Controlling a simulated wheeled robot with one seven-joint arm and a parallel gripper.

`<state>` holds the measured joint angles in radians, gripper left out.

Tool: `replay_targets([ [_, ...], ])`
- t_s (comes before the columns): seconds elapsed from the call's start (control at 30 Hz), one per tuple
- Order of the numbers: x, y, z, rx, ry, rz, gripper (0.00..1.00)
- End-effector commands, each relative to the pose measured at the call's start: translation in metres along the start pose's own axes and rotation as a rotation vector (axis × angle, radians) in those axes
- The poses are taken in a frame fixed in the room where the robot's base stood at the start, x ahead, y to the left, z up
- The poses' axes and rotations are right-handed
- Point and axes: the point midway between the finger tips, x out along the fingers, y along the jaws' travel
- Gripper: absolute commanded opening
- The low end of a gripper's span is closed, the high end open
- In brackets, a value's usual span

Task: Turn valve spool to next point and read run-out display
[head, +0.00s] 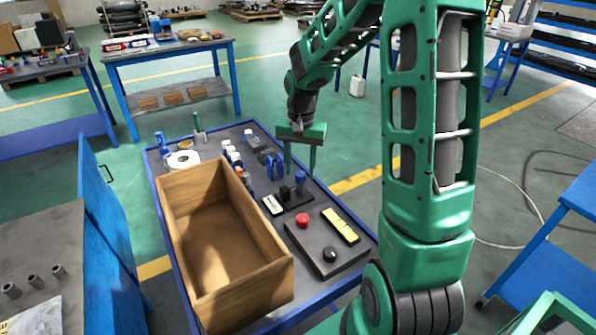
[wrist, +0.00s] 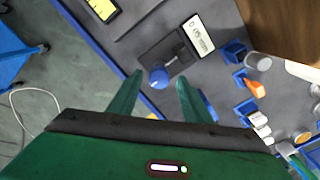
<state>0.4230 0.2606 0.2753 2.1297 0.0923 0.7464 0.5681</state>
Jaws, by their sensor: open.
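A dark fixture plate (head: 290,201) lies on the blue-edged workbench and also shows in the wrist view (wrist: 152,48). It carries a white display (head: 272,204) with dark digits, too small to read surely; the display shows tilted in the wrist view (wrist: 201,37). A blue round-topped part (head: 300,180), which I take to be the valve spool's knob, stands upright at the plate's end, with a small black part beside it. In the wrist view the blue knob (wrist: 160,76) appears between the fingertips. My gripper (head: 300,171) is open, pointing down above the knob; contact cannot be told.
A large open wooden box (head: 222,240) fills the bench's left side. Blue holders and bottles (head: 235,160) stand behind the fixture. A grey panel (head: 330,243) with a red button, a black knob and a yellow display lies in front. A tape roll (head: 183,159) sits back left.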

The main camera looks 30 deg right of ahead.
Motion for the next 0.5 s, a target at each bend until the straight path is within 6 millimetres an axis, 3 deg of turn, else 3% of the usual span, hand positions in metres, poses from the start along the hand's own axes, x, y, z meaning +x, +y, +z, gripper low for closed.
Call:
replay_targets([
  [0.43,0.0108,0.0004,-0.0003,0.001,0.001,0.000,0.45],
  [0.5,0.0108,0.0005,-0.0003,0.001,0.001,0.000,0.30],
])
